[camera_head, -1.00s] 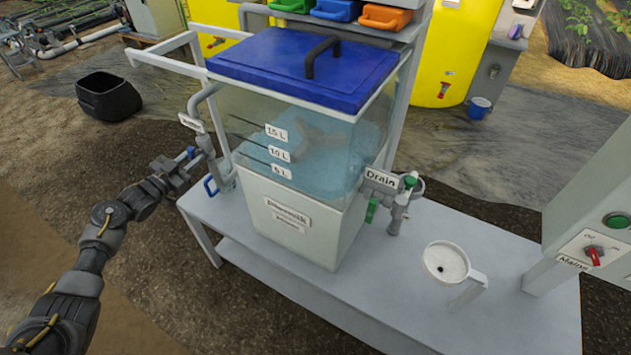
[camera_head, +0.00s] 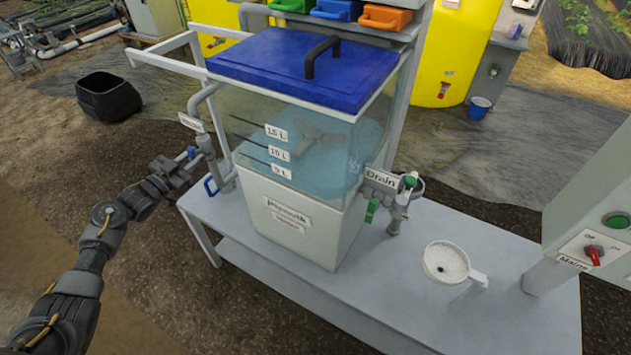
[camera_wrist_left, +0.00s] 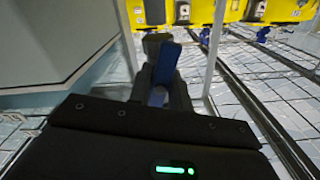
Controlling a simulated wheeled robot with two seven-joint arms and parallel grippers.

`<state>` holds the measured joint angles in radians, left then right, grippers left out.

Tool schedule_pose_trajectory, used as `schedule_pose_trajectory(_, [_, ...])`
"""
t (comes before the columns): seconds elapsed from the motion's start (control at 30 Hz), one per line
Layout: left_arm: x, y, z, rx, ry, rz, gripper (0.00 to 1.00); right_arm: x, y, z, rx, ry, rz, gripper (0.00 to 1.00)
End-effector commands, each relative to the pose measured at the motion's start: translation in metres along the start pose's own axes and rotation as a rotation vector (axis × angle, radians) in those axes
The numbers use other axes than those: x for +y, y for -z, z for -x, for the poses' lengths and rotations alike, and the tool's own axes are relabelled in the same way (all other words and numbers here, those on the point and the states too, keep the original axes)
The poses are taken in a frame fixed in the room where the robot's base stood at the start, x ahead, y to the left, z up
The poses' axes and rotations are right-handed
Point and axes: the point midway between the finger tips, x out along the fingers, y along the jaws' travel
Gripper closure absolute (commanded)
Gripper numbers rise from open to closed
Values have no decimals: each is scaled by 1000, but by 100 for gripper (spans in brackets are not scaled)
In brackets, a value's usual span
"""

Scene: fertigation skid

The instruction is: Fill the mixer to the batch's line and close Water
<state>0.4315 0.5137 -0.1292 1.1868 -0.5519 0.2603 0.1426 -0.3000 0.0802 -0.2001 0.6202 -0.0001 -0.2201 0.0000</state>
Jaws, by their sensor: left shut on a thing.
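The mixer is a clear-sided tank (camera_head: 335,215) with a blue lid (camera_head: 275,55). Pale blue water (camera_head: 325,170) stands in it, around the upper marks, but its exact level against the 15 L, 10 L and 5 L lines is hard to read. The Water valve's blue handle (camera_head: 191,153) is on the grey pipe left of the tank, under a small label (camera_head: 191,123) too blurred to read. My left gripper (camera_head: 180,164) is shut on this handle, which also shows between the fingers in the left wrist view (camera_wrist_left: 167,62). My right gripper is out of view.
The Drain valve (camera_head: 408,183) with a green handle is on the tank's right. The Mains box (camera_head: 595,250) with a red switch is at far right. A black tub (camera_head: 108,97) sits on the ground.

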Motion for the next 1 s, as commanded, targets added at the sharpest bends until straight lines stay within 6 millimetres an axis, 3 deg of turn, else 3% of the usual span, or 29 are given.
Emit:
schedule_pose_trajectory(0.17, [3,-6,1,-4,-4,-55,100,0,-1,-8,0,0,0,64])
schedule_pose_trajectory(0.37, [4,-10,1,-2,-6,-487,100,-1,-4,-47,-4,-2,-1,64])
schedule_pose_trajectory(0.53, [3,-7,1,-2,-5,-749,100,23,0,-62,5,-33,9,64])
schedule_pose_trajectory(1.0, [0,-4,2,-6,0,-817,100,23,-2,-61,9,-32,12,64])
